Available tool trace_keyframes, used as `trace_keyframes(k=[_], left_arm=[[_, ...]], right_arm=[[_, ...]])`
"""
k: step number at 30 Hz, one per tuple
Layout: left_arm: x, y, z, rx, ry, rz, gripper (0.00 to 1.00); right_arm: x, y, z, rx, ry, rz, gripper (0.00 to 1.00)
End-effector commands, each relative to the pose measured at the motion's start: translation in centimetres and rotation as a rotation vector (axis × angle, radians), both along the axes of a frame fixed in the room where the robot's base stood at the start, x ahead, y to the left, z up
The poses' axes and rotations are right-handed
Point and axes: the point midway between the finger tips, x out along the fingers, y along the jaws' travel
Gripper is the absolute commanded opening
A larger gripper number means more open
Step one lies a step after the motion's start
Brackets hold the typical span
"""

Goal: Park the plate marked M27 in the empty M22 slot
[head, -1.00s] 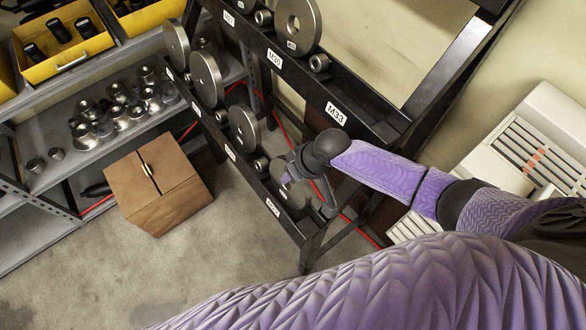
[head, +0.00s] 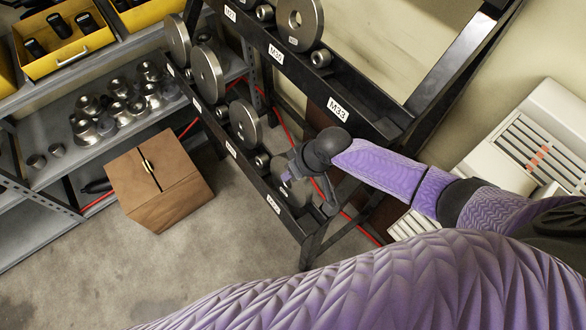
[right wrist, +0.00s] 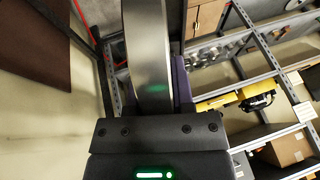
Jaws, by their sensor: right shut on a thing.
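My right gripper (head: 288,177) is at the near end of the rack's lower row, shut on a steel plate (head: 289,195). The gripper hides part of this plate, and no mark on it can be read. In the right wrist view the plate (right wrist: 148,50) shows edge-on between the fingers. The black rack (head: 355,102) carries white labels; M30 (head: 276,54) and M33 (head: 338,108) are readable on the upper rail. The lower labels, such as the end one (head: 273,204), are too small to read, so I cannot pick out the M22 slot. My left gripper is not in view.
Other steel plates stand in the lower row (head: 245,122) and upper row (head: 299,24). A wooden box (head: 160,182) is on the floor left of the rack. A grey shelf (head: 50,172) holds metal parts and yellow bins (head: 62,42). The floor in front is clear.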

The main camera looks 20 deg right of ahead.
Motion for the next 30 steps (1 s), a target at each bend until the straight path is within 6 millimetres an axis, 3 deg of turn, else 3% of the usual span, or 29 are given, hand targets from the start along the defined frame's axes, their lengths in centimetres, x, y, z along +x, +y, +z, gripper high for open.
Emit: trace_keyframes(k=[2, 3, 8, 17, 30], left_arm=[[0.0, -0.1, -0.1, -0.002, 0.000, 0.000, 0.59], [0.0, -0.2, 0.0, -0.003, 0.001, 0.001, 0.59], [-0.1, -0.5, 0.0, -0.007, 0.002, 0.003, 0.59], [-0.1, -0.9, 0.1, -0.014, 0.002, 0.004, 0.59], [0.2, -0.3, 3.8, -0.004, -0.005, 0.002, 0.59]], right_arm=[[0.2, 0.1, 0.1, 0.004, -0.006, -0.001, 0.00], [0.2, 0.1, 0.1, 0.004, -0.006, -0.001, 0.36], [0.1, 0.1, 0.1, 0.003, -0.004, -0.001, 0.70], [-0.2, -0.1, 0.0, -0.003, 0.004, 0.001, 0.70], [-2.1, -2.7, 7.3, -0.001, -0.003, 0.001, 0.70]])
